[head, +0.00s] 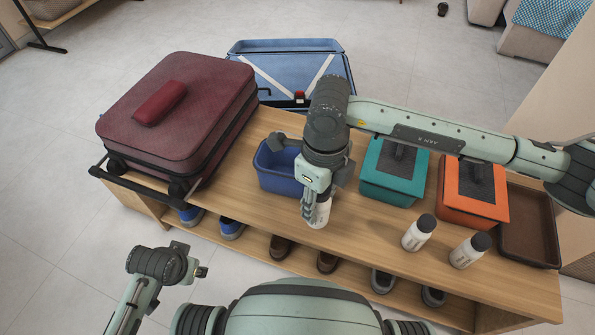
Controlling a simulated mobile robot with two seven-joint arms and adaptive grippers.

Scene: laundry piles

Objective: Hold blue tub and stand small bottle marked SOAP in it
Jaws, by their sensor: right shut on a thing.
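The blue tub (279,182) sits on the wooden bench, left of the middle, partly hidden behind my right wrist. My right gripper (314,211) points down just right of and in front of the tub. It is shut on a white bottle (321,214), partly hidden by the fingers; no label on it can be read.
A burgundy suitcase (170,105) fills the bench's left end. A teal box (388,190), an orange box (470,207) and a brown tray (528,245) stand to the right. A blue suitcase (285,62) is behind the bench. Shoes (231,229) line the shelf below.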

